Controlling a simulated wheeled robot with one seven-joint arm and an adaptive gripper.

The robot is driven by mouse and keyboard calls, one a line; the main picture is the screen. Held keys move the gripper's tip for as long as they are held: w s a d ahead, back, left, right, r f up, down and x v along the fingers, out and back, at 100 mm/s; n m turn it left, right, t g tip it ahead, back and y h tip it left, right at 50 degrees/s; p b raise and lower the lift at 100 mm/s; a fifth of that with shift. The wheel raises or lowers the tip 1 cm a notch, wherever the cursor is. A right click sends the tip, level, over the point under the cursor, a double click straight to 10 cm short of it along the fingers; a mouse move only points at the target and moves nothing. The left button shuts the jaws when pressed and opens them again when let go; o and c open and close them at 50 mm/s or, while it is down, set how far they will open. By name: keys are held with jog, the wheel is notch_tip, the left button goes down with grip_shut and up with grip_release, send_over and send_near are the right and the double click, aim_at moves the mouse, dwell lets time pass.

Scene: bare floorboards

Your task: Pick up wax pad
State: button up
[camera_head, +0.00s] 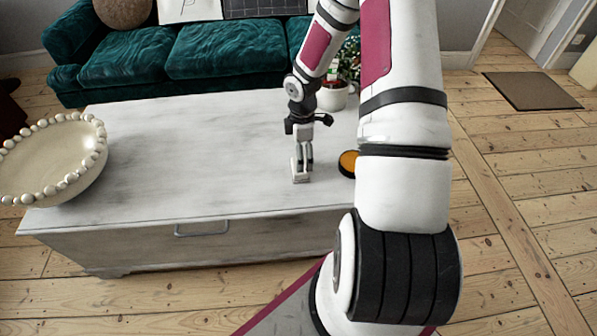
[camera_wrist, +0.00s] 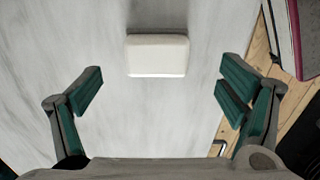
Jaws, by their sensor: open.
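A small white block with rounded edges, seemingly the wax pad (camera_wrist: 158,55), lies flat on the pale table. In the wrist view it sits ahead of and between the two green-padded fingers of my gripper (camera_wrist: 162,90), touching neither. In the head view my gripper (camera_head: 304,163) points down over the table near its front edge, and the white block (camera_head: 300,178) shows at the fingertips, partly hidden by them. My gripper is open and empty. How high the fingertips are above the table is hard to tell.
An orange and black disc (camera_head: 348,163) lies to the right, partly behind my arm. A white potted plant (camera_head: 333,96) stands behind the gripper. A beaded bowl (camera_head: 50,165) is at the table's left end. A teal sofa (camera_head: 225,50) stands behind. The table's middle left is clear.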

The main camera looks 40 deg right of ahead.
jog(key=shift+w+a+f+b, duration=0.15)
jog(key=shift+f+b, duration=0.45)
jog(key=shift+f, duration=1.05)
jog(key=shift+w+d+f+b, duration=0.15)
jog(key=shift+f+b, duration=0.45)
jog(key=shift+f, duration=1.05)
jog(key=shift+a, duration=0.1)
jog(key=c, duration=1.3)
